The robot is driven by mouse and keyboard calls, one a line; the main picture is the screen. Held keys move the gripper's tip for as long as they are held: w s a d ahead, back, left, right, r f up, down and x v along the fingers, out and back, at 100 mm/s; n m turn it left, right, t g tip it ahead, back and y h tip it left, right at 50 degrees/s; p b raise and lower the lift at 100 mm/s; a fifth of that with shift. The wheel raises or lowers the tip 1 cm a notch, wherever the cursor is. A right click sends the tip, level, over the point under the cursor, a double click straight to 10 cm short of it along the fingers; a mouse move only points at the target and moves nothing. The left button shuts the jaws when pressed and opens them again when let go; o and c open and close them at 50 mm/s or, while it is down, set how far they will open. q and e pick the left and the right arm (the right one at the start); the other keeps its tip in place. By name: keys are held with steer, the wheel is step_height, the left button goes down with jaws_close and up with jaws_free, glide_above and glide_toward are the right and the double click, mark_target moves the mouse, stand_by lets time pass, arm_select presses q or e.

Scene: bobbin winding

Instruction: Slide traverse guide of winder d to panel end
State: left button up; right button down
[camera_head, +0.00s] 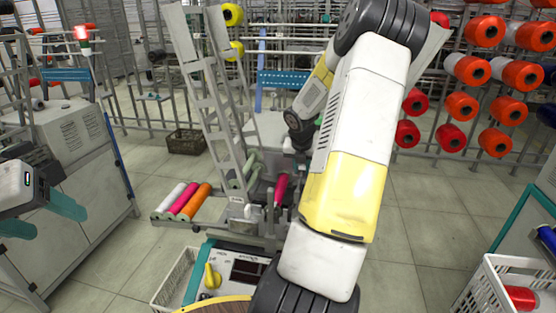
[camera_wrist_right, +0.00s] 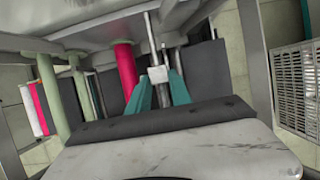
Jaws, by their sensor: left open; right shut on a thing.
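The winder (camera_head: 245,215) stands in the middle of the head view. Its control panel (camera_head: 232,272), with a yellow knob and dark displays, faces me; I cannot read its letter. In the right wrist view the traverse guide is a small pale block (camera_wrist_right: 158,74) on thin metal rods. My right gripper (camera_wrist_right: 160,88) has its teal fingers on both sides of this block and is shut on it. In the head view the right gripper is hidden behind the winder and my arm. My left gripper (camera_head: 42,217) is open and empty at the far left, away from the winder.
A magenta bobbin (camera_wrist_right: 126,68) sits close left of the right gripper. White, pink and orange bobbins (camera_head: 188,200) lie on the winder's side rack. A tall metal frame (camera_head: 215,100) rises behind it. A grey cabinet machine (camera_head: 75,150) stands left, a white crate (camera_head: 490,290) right.

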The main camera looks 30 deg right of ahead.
steer(key=shift+s+a, duration=0.55)
steer(key=shift+s, duration=0.1)
steer(key=c, duration=1.2)
jaws_free()
steer(key=shift+o, duration=0.2)
steer(key=shift+v, duration=3.95)
